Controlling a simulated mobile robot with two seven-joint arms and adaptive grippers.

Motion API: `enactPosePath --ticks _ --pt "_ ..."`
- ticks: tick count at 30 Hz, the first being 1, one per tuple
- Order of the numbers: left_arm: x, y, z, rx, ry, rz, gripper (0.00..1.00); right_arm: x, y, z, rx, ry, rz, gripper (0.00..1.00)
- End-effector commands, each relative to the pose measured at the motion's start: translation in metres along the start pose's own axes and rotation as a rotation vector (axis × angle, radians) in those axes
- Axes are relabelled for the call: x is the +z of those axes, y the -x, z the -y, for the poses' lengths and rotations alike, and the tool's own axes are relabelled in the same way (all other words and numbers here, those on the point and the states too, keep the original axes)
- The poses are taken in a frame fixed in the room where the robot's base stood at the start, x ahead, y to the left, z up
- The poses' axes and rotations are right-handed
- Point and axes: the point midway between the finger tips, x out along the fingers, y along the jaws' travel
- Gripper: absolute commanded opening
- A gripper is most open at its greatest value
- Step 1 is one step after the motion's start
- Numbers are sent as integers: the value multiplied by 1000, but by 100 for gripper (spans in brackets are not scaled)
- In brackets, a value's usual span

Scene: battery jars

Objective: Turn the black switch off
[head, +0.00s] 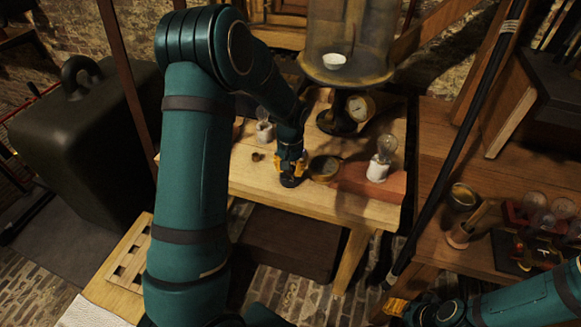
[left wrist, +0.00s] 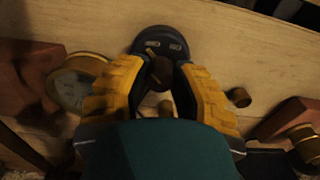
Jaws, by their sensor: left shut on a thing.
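The black switch (head: 289,182) sits on the wooden table near its front edge. In the left wrist view its round black base (left wrist: 160,40) shows two small metal contacts, with a brown knob (left wrist: 161,69) in front. My left gripper (head: 291,167) reaches down onto the switch. In the left wrist view its yellow fingers (left wrist: 160,80) flank the knob and are shut on it. I cannot tell from these frames which setting the switch is in. My right gripper (head: 396,306) is at the bottom right, partly cut off and away from the switch.
A round brass dial (head: 325,167) lies just right of the switch. A bulb in a white holder (head: 378,168) stands on a reddish block beyond it. A glass jar on a gauge stand (head: 346,122) rises behind. The table's front edge (head: 330,208) is close.

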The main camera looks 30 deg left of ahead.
Motion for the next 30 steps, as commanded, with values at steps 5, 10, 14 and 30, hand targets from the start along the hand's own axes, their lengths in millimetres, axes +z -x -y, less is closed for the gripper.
enactPosePath --ticks 5,10,14,30 --pt "0 0 0 0 0 0 61 0 0 0 0 0 0 47" --pt "0 0 0 0 0 1 61 0 0 0 0 0 0 47" --pt "0 0 0 0 -1 0 61 0 0 0 0 0 0 47" --pt "-1 87 0 1 0 -4 61 0 0 0 0 0 0 47"
